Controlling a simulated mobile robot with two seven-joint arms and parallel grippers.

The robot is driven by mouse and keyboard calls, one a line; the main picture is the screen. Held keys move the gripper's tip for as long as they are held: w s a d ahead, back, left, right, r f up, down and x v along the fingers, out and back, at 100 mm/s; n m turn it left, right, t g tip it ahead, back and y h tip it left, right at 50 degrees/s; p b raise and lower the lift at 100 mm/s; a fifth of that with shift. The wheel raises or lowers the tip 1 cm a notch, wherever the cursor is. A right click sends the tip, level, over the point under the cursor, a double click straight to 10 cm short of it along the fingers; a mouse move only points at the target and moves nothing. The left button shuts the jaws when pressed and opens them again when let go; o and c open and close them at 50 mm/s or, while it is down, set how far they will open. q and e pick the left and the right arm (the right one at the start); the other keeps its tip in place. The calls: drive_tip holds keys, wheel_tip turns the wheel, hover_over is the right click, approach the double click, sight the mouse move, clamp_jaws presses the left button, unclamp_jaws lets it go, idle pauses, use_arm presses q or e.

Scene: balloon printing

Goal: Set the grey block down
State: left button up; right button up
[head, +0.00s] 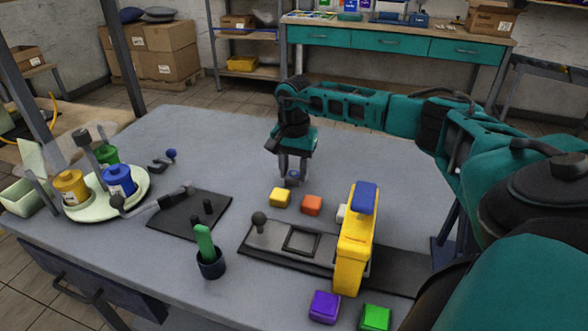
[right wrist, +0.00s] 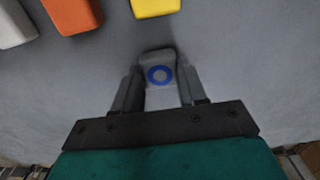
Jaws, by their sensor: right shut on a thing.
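The grey block (right wrist: 160,98) sits between the fingers of my right gripper (right wrist: 158,90), which is shut on it. Its top face carries a blue ring. In the head view my right gripper (head: 292,172) points down over the far middle of the grey table (head: 225,140). The block (head: 293,183) shows there only as a small patch between the fingers. It is at or very near the tabletop; I cannot tell whether it touches. My left gripper is not in view.
A yellow block (head: 280,197), an orange block (head: 311,205) and a partly hidden white block (head: 341,213) lie nearer than my right gripper. The yellow press (head: 354,245) stands at front right. A round tray (head: 140,192) with paint pots is at left. Table behind the gripper is clear.

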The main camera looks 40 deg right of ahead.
drive_tip(key=shift+f, duration=0.2)
drive_tip(key=o, duration=0.9)
drive_tip(key=shift+r, duration=0.1)
